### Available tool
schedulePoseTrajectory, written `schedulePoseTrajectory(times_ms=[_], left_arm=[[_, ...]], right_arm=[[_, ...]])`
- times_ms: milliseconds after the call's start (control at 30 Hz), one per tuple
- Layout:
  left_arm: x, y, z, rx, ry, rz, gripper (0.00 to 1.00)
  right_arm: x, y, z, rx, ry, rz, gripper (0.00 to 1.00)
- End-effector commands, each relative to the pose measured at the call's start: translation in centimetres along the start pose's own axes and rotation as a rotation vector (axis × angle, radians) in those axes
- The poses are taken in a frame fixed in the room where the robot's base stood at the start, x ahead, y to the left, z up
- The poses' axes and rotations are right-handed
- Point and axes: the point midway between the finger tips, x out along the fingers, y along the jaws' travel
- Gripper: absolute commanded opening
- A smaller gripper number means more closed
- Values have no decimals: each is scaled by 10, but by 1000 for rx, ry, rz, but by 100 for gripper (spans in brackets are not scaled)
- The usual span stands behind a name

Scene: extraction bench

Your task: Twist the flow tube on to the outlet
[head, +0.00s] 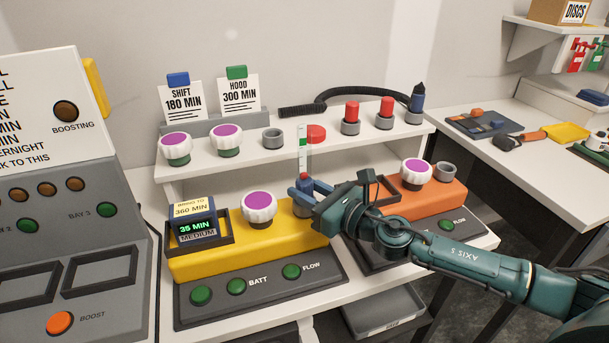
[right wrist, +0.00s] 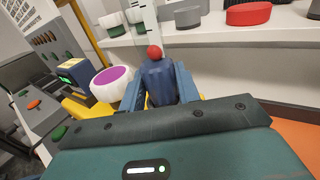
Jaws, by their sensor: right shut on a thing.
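The flow tube (head: 303,150) is a clear upright tube with green marks and a blue base. It stands at the right end of the yellow unit (head: 250,248). In the right wrist view, a red ball (right wrist: 154,52) sits at the bottom of the clear part, just above the blue base (right wrist: 158,84). My right gripper (head: 304,188) is shut on the blue base, with one finger on each side. The outlet under the base is mostly hidden by the fingers, so I cannot tell how far the base is seated. My left gripper is not in view.
A white knob with a purple top (head: 259,207) and a display block (head: 193,218) are on the yellow unit. An orange unit (head: 447,197) stands to the right, behind my right arm. The shelf (head: 225,161) behind holds knobs, a grey ring (head: 273,138) and red-topped parts (head: 351,115).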

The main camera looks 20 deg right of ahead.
Motion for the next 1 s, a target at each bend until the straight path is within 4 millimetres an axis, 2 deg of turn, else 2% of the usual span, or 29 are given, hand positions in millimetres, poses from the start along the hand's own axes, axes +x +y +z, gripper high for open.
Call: schedulePoseTrajectory(times_ms=[33, 300, 467, 533, 700, 833, 1000], left_arm=[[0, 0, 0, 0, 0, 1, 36], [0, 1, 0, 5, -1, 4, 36], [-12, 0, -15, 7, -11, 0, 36], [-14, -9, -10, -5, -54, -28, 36], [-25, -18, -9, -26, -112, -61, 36], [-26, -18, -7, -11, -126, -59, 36], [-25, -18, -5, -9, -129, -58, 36]], right_arm=[[0, 0, 0, 0, 0, 0, 22], [0, 0, 0, 0, 0, 0, 2], [0, 2, 6, 6, 2, -62, 2], [0, 4, 8, 7, 4, -125, 2], [1, 6, 6, 11, 5, -329, 2], [2, 7, -1, 8, 3, -477, 2], [1, 5, -4, 2, 3, -553, 2]])
